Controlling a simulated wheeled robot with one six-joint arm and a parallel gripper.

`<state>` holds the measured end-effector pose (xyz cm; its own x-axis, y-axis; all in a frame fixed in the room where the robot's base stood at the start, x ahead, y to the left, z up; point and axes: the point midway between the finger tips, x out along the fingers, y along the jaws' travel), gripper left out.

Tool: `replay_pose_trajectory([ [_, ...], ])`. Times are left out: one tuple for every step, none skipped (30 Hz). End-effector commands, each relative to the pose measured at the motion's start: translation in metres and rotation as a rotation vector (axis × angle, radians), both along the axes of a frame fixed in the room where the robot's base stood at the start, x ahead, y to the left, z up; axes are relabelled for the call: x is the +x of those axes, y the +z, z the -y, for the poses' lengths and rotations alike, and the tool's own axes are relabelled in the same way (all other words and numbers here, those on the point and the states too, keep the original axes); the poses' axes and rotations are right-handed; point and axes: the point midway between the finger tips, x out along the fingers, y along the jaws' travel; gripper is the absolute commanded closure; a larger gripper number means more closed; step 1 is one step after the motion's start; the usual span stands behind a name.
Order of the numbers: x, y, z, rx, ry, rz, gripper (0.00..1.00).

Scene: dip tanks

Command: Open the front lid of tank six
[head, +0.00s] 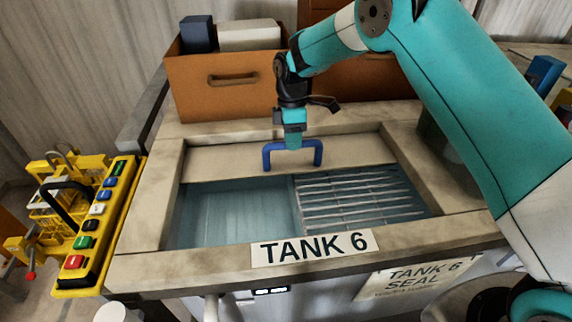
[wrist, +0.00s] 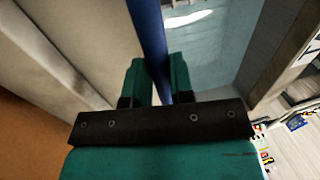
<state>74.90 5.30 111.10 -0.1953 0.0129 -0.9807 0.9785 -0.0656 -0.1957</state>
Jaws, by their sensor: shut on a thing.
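Tank six (head: 150,245) stands in the middle of the head view, with a "TANK 6" plate (head: 313,248) on its front rim. A beige lid panel (head: 230,158) covers its back part and carries a blue U-shaped handle (head: 318,153). The front part is uncovered, showing a bluish interior (head: 235,210) and a slatted rack (head: 355,199) at right. My gripper (head: 293,141) is shut on the top bar of the handle from above. In the wrist view, the blue bar (wrist: 148,30) runs between my green fingers (wrist: 157,80). The fingers hide part of the bar.
An orange box (head: 195,95) with a dark blue block and a pale block on top stands behind the tank. A yellow panel with coloured buttons (head: 95,225) stands at left. A "TANK 6 SEAL" sign (head: 415,275) is on the front right.

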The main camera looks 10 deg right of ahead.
Motion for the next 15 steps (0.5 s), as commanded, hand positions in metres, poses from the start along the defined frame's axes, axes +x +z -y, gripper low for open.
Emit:
replay_pose_trajectory([
  [0.010, -0.001, 0.004, 0.001, -0.006, 0.003, 1.00],
  [0.014, -0.001, 0.005, 0.000, -0.007, 0.003, 1.00],
  [0.020, -0.001, 0.007, 0.000, -0.009, 0.003, 1.00],
  [0.023, -0.001, 0.008, 0.000, -0.010, 0.003, 1.00],
  [0.027, -0.001, 0.009, 0.000, -0.010, 0.003, 1.00],
  [0.031, -0.001, 0.010, -0.001, -0.011, 0.002, 1.00],
  [0.034, -0.001, 0.010, 0.000, -0.011, 0.003, 1.00],
  [0.037, -0.001, 0.010, 0.000, -0.010, 0.003, 1.00],
  [0.040, -0.001, 0.011, 0.000, -0.010, 0.002, 1.00],
  [0.043, 0.000, 0.011, 0.000, -0.010, 0.003, 1.00],
  [0.045, 0.000, 0.011, 0.000, -0.010, 0.003, 1.00],
  [0.047, 0.000, 0.011, -0.001, -0.010, 0.002, 1.00],
  [0.048, 0.000, 0.011, -0.001, -0.010, 0.002, 1.00],
  [0.049, 0.000, 0.011, 0.000, -0.010, 0.003, 1.00],
  [0.051, 0.000, 0.012, 0.000, -0.011, 0.003, 1.00],
])
